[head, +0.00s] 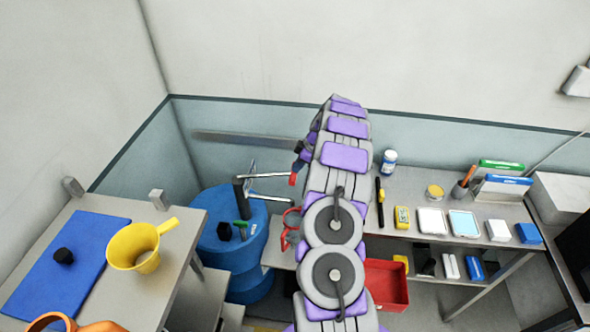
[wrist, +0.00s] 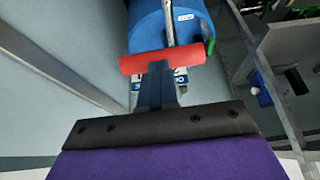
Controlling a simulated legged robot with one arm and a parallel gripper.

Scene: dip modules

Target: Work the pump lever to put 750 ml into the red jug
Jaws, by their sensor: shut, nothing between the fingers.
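A blue drum (head: 228,268) stands on the floor between the two tables, with a dark pump post (head: 239,192) on top. A silver pump lever (head: 268,175) runs right from the post to a red grip (head: 292,180). My gripper (head: 299,150) is shut and empty, just above the grip. In the wrist view the red grip (wrist: 160,62) lies across, just beyond the tips of my gripper (wrist: 155,75); I cannot tell if they touch. A red jug (head: 286,240) shows in part left of my arm; its inside and any level are hidden.
An orange vessel (head: 95,326) is at the bottom left. A red bin (head: 388,283) is under the right bench (head: 400,190), which holds bottles and boxes.

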